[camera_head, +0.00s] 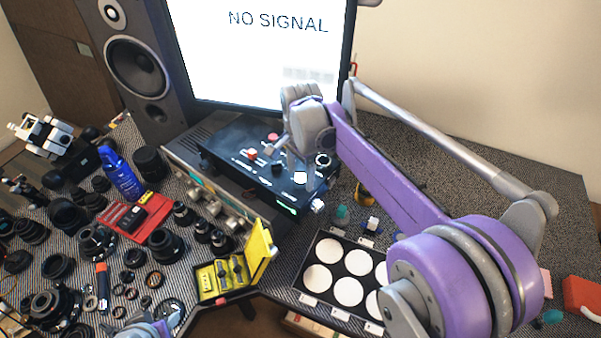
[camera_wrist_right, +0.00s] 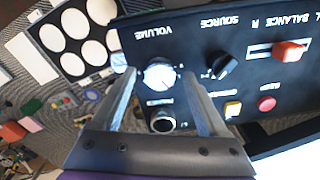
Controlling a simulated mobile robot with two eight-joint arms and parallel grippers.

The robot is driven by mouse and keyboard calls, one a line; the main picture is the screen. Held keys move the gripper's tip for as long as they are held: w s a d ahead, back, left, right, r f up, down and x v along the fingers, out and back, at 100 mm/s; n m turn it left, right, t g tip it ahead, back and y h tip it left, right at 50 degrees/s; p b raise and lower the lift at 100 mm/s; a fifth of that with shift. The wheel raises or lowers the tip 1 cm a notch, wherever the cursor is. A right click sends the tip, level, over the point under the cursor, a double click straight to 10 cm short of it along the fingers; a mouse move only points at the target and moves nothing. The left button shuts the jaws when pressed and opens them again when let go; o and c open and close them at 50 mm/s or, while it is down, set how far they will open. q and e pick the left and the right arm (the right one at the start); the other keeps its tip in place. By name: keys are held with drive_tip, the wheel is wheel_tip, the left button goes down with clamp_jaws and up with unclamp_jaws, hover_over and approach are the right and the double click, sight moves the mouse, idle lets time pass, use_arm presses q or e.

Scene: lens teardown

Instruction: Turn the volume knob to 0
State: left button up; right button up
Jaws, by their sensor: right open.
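The volume knob (camera_wrist_right: 158,75) is a round knob with a pale top beside the printed word VOLUME on a black control box (camera_wrist_right: 200,50). In the head view the box (camera_head: 245,165) lies below the monitor, and the pale knob (camera_head: 300,178) shows near its front right corner. My right gripper (camera_wrist_right: 158,76) is open, with one finger on each side of the knob in the wrist view. I cannot tell whether the fingers touch it. The knob's pointer setting is too small to read. Only a small part of my left gripper (camera_head: 150,330) shows at the bottom edge; its jaws are unclear.
A monitor (camera_head: 262,50) reads NO SIGNAL. Lens parts crowd the left.

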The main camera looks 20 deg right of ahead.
clamp_jaws()
idle(0.3)
drive_tip(key=shift+n, duration=0.3)
drive_tip(key=n, duration=1.1)
drive_tip(key=shift+n, duration=0.3)
idle(0.4)
unclamp_jaws()
